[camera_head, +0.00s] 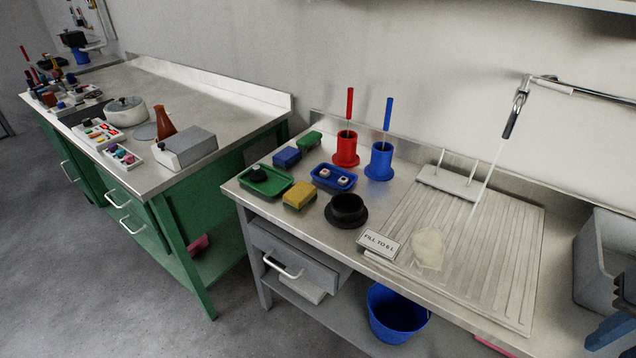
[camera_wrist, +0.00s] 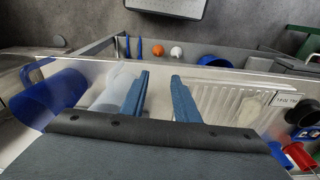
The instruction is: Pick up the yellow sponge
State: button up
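The yellow sponge (camera_head: 298,195) lies on the steel counter in the head view, between a green tray (camera_head: 275,188) and a black round dish (camera_head: 347,211). A blue tray (camera_head: 347,181) is just behind it. I cannot make the sponge out in the wrist view. My gripper (camera_wrist: 159,76) shows two blue fingers spread apart with nothing between them. It is over the sink end of the counter, far to the right of the sponge. Only blue parts at the right edge of the head view seem to belong to it.
Red (camera_head: 345,149) and blue (camera_head: 380,161) holders with upright sticks stand behind the sponge. A blue block (camera_head: 287,157) and a green block (camera_head: 309,140) lie behind left. A sign (camera_head: 380,245), pale cloth (camera_head: 428,249) and ribbed drainboard (camera_head: 510,270) lie right. A faucet (camera_head: 517,108) overhangs.

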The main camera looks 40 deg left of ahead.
aim_at(301, 193)
jog(key=u, duration=1.9)
jog(key=k, duration=0.55)
jog(key=u, duration=0.8)
jog(key=i, duration=0.9)
jog(key=z, duration=0.45)
jog(key=i, duration=0.8)
jog(key=z, duration=0.9)
